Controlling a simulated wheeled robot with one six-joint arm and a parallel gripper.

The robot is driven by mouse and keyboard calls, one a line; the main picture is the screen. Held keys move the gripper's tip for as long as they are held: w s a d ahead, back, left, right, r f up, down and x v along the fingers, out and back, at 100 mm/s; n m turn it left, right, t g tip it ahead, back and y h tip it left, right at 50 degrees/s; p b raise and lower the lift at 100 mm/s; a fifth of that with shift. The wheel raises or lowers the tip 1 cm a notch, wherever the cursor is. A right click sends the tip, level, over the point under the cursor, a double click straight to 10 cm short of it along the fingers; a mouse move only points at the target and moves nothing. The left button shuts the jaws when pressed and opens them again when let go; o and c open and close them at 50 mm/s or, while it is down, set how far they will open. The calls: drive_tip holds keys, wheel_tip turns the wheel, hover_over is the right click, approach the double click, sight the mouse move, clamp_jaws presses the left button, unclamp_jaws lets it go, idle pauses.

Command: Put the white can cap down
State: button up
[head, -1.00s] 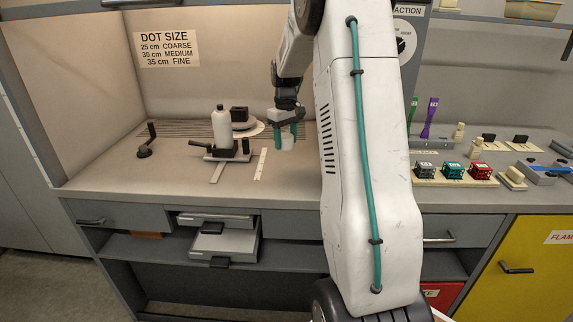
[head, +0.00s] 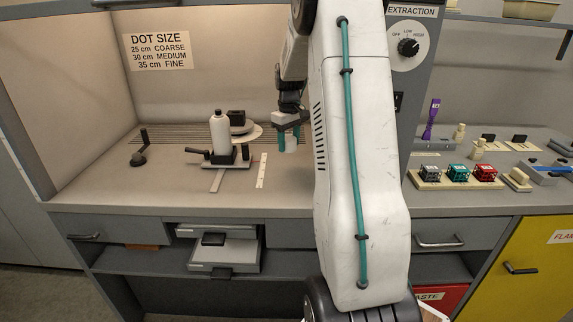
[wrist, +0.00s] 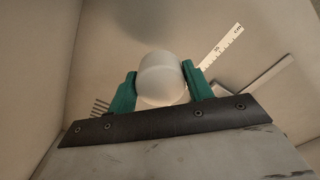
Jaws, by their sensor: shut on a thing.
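The white can cap (wrist: 161,80) is between the two green fingers of my gripper (wrist: 160,90) in the wrist view, with a finger on each side. In the head view the cap (head: 291,146) shows at the lower end of my gripper (head: 289,138), over the booth's bench top (head: 285,180). I cannot tell for sure whether the cap touches the surface. A white spray can (head: 220,132) without a visible cap stands upright on a sled (head: 226,163) to the left of my gripper.
A white ruler (head: 262,170) lies between the sled and my gripper. Behind the can is a round disc (head: 247,134) with a dark block. Small lattice cubes (head: 457,173) sit on a rack at the right. Bare bench lies in front.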

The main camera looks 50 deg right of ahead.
sight(291, 169)
drive_tip(key=f, duration=0.4)
drive_tip(key=shift+s+d, duration=0.2)
drive_tip(key=shift+d, duration=0.2)
drive_tip(key=shift+f, duration=1.85)
drive_tip(key=shift+f, duration=0.1)
drive_tip(key=o, duration=1)
